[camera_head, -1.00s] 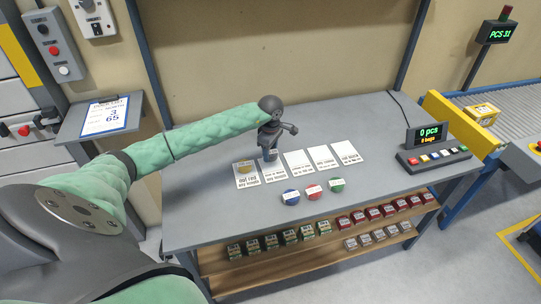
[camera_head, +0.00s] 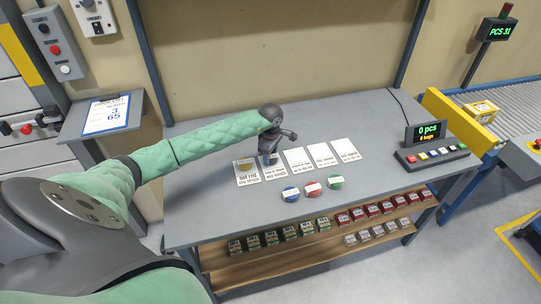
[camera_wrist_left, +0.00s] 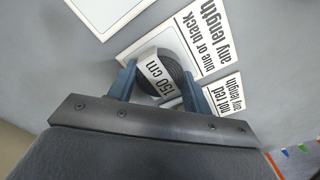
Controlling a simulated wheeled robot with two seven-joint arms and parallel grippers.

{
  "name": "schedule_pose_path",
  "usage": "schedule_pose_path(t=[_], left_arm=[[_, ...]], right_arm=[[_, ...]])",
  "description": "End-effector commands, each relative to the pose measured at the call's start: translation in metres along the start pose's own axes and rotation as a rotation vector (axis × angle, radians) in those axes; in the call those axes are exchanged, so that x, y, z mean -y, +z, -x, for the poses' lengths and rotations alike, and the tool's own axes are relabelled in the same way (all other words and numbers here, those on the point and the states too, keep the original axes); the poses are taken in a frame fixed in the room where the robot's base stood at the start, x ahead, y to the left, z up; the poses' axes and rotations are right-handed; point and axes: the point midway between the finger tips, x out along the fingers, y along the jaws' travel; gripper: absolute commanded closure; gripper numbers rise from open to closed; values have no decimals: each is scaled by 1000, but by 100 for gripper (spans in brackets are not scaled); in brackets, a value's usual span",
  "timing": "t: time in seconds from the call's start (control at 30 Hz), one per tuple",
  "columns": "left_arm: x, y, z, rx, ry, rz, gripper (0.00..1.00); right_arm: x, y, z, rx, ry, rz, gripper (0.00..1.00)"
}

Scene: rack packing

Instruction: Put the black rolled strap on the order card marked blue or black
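The black rolled strap (camera_wrist_left: 172,66), with a white label reading 150 cm, sits between the fingers of my left gripper (camera_wrist_left: 159,72), which look closed against its sides. The card marked blue or black, any length (camera_wrist_left: 207,38), lies directly under and beside the strap in the wrist view. In the head view my left gripper (camera_head: 270,157) points down over this card (camera_head: 275,174), second from the left in the row, and largely hides the strap. I cannot tell whether the strap touches the card. My right gripper is not in view.
Other cards (camera_head: 322,155) continue to the right, empty. A button panel (camera_head: 432,157) stands at the right.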

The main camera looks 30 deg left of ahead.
Motion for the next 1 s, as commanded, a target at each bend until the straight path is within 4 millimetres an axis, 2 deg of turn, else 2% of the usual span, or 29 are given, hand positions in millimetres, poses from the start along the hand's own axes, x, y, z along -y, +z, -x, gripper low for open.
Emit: schedule_pose_path(t=[0.03,0.1,0.57,0.73,0.8,0.87,1.0], left_arm=[[0,0,0,0,0,0,43],[0,0,0,0,0,0,29],[0,0,2,0,0,0,29],[-1,0,10,0,3,-1,29],[-1,0,16,0,3,0,29],[-1,-1,21,-1,2,0,29],[-1,0,38,0,4,-1,29]], right_arm=[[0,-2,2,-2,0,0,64],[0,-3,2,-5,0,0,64],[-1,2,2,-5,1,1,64],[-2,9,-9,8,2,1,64],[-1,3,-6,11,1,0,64],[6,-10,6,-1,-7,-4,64],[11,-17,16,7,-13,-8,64]])
